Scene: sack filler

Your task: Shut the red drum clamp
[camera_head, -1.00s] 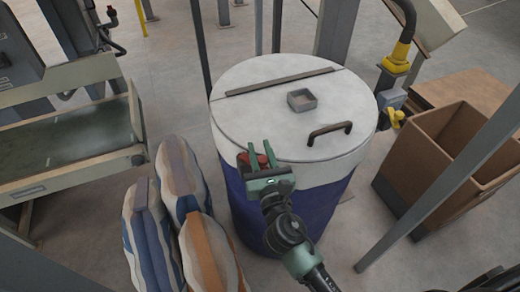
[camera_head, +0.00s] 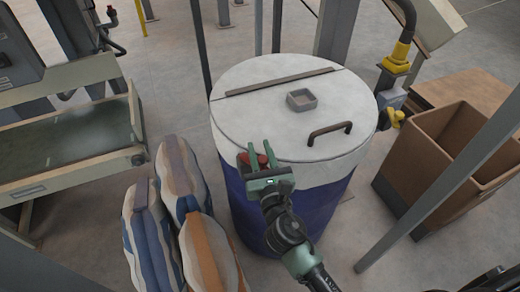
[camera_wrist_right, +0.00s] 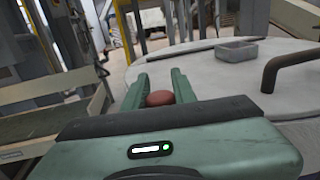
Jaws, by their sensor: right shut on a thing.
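The red drum clamp (camera_head: 262,159) shows as a small red knob at the front left rim of the drum (camera_head: 290,205), which is blue below with a white top and lid (camera_head: 262,118). My right gripper (camera_head: 258,157) is at that rim, shut on the red clamp. In the right wrist view the rounded red end of the clamp (camera_wrist_right: 160,98) sits between the two green fingers (camera_wrist_right: 163,85). The rest of the clamp is hidden by the gripper. My left gripper is not in view.
The lid carries a dark handle (camera_head: 330,132) and a small grey square cup (camera_head: 301,99). Striped sacks (camera_head: 205,250) stand left of the drum. An open brown box (camera_head: 440,150) and a grey post (camera_head: 450,185) stand to the right. A bench-like machine (camera_head: 70,150) is at left.

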